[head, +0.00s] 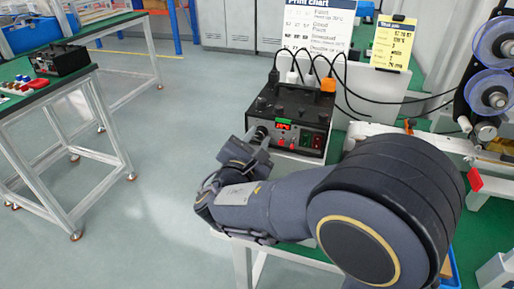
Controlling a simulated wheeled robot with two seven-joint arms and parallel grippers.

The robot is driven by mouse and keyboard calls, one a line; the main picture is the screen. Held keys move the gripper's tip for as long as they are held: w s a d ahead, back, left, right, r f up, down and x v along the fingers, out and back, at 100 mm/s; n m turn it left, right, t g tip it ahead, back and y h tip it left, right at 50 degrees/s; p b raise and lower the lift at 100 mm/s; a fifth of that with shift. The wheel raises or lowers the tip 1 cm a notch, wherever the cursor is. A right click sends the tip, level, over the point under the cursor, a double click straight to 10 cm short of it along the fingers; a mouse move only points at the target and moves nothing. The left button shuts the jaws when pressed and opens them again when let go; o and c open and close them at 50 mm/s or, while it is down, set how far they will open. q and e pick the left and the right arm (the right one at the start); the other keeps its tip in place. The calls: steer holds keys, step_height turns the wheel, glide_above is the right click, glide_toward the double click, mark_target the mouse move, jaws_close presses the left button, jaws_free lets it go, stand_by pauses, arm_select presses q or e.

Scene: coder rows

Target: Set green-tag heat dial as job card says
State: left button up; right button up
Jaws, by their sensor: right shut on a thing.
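My left gripper is out of view.
Black cables (318,62) arch up from the back of the box, with an orange plug (328,85). A machine with blue reels (490,92) is at the right. Another bench (30,95) with a black box (60,60) stands at the left. Open floor lies between the benches.

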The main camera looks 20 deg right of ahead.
steer(key=m+b, duration=0.5)
steer(key=b, duration=0.1)
steer(key=m+b, duration=0.5)
steer(key=b, duration=0.1)
steer(key=m+b, duration=0.5)
steer(key=b, duration=0.2)
steer(key=shift+f, duration=0.25)
steer(key=shift+r+m+b, duration=0.2)
steer(key=shift+m+b, duration=1.1)
steer(key=shift+b, duration=0.05)
steer(key=o, duration=0.7)
steer(key=shift+r, duration=0.1)
steer(key=shift+a, duration=0.1)
steer(key=p+v, duration=0.1)
steer(key=v, duration=0.6)
steer(key=shift+p, duration=0.3)
steer(key=shift+s+a, duration=0.2)
steer(key=shift+s, duration=0.2)
